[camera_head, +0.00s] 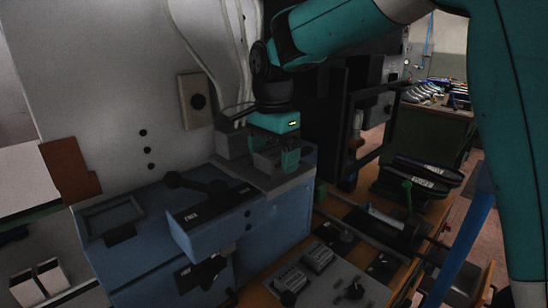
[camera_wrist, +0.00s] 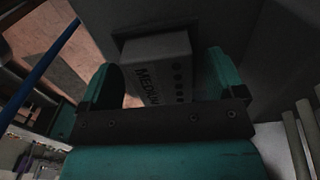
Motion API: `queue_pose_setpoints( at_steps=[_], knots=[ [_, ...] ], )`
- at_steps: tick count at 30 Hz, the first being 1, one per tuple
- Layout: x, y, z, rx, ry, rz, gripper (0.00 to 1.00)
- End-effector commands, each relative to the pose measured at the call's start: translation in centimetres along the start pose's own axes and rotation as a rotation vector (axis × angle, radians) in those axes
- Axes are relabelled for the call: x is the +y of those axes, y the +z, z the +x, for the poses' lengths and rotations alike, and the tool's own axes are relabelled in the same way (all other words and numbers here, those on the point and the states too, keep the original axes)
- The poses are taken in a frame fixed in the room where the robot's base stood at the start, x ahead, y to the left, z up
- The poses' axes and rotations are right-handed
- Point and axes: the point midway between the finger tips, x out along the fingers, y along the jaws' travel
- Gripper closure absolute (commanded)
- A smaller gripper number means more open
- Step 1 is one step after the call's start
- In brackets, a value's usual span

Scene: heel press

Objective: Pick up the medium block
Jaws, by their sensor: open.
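The medium block (camera_wrist: 155,72) is a grey block with dark lettering and a row of dark dots, seen in the wrist view between the two teal fingers. In the head view a grey block (camera_head: 266,160) sits on the grey ledge of the blue machine, partly hidden by my gripper. My gripper (camera_head: 277,162) points down over the block with a finger on either side. It also shows in the wrist view (camera_wrist: 160,85), open around the block. I cannot tell whether either finger touches it.
Another grey block (camera_head: 230,143) stands just left of my gripper on the same ledge (camera_head: 285,188). Shoes (camera_head: 425,174) and a wooden bench with controls (camera_head: 335,275) lie to the right.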

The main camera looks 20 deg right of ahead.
Motion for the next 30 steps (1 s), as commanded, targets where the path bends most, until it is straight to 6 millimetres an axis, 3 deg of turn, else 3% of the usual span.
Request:
queue_pose_setpoints(
  at_steps=[1, 9, 10, 20, 30],
  knots=[
    [0.0, 0.0, 0.0, 0.000, 0.000, 0.000, 0.12],
    [0.0, 0.0, 0.0, 0.000, 0.000, 0.000, 0.74],
    [0.0, 0.0, -0.1, 0.000, -0.001, 0.000, 0.78],
    [-0.1, 0.0, -1.1, 0.001, -0.005, 0.000, 0.77],
    [-0.1, 0.0, -7.8, 0.001, -0.005, 0.000, 0.77]
  ],
)
